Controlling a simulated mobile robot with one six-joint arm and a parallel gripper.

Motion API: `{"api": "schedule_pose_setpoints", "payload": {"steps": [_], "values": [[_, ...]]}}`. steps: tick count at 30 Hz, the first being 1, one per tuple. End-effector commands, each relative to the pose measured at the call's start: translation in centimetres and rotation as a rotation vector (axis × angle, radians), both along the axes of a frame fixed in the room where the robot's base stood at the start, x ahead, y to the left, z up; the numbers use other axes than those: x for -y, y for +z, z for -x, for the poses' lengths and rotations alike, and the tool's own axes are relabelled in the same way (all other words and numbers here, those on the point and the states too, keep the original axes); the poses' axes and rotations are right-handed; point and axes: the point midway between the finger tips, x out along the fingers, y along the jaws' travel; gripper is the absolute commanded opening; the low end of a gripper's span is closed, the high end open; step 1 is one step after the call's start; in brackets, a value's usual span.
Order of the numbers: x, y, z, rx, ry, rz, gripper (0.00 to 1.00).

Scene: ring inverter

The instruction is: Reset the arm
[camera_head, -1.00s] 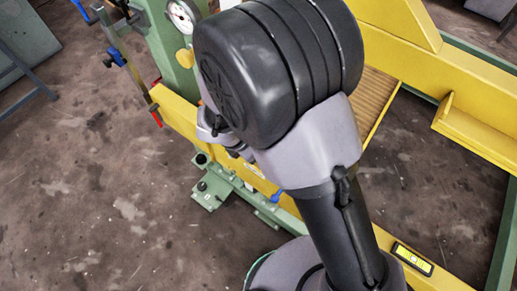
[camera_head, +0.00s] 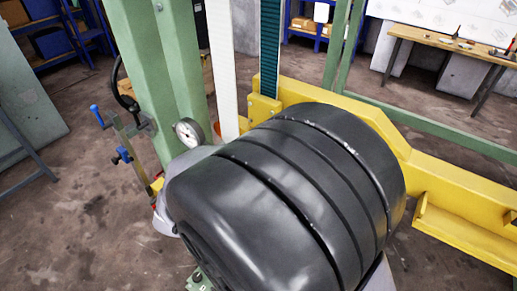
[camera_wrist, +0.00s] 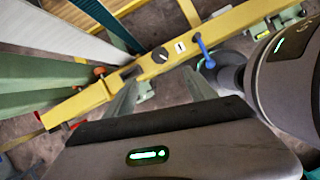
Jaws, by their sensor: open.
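My gripper (camera_wrist: 163,88) shows in the wrist view with its two fingers spread apart and nothing between them. Past the fingertips is a yellow beam (camera_wrist: 228,30) carrying a black rotary knob (camera_wrist: 160,55), a small white label marked 1 and a blue lever (camera_wrist: 205,50). Whether a fingertip touches the beam I cannot tell. In the head view my arm's large black link (camera_head: 290,200) fills the middle and lower part. My gripper is hidden there.
A green column (camera_head: 165,70) with a dial gauge (camera_head: 188,132) and a black handwheel (camera_head: 124,92) stands left of my arm. A yellow frame (camera_head: 460,190) lies to the right. A wooden workbench (camera_head: 450,42) is at the back right. Bare floor (camera_head: 70,220) shows at left.

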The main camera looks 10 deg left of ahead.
Motion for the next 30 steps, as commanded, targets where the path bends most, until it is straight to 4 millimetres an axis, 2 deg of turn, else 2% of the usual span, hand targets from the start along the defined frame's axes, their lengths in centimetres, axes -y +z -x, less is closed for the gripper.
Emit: {"api": "schedule_pose_setpoints", "payload": {"steps": [2,4,5,7,9,12,15,18,20,30], "values": [[0.8,0.8,-0.5,0.01,-0.072,-0.031,0.64],[3.7,3.1,-1.5,0.037,-0.312,-0.129,0.64],[5.7,4.5,-1.9,0.054,-0.471,-0.195,0.64],[11.1,8.0,-1.9,0.101,-0.927,-0.38,0.64],[16.0,10.8,-0.6,0.142,-1.396,-0.578,0.64],[20.8,13.4,2.3,0.174,-1.976,-0.847,0.64],[23.0,14.6,4.7,0.167,-2.384,-1.069,0.64],[23.9,15.3,6.0,0.146,-2.604,-1.207,0.64],[24.0,15.4,6.3,0.136,-2.663,-1.246,0.64],[24.0,15.6,6.4,0.131,-2.681,-1.255,0.64]]}}
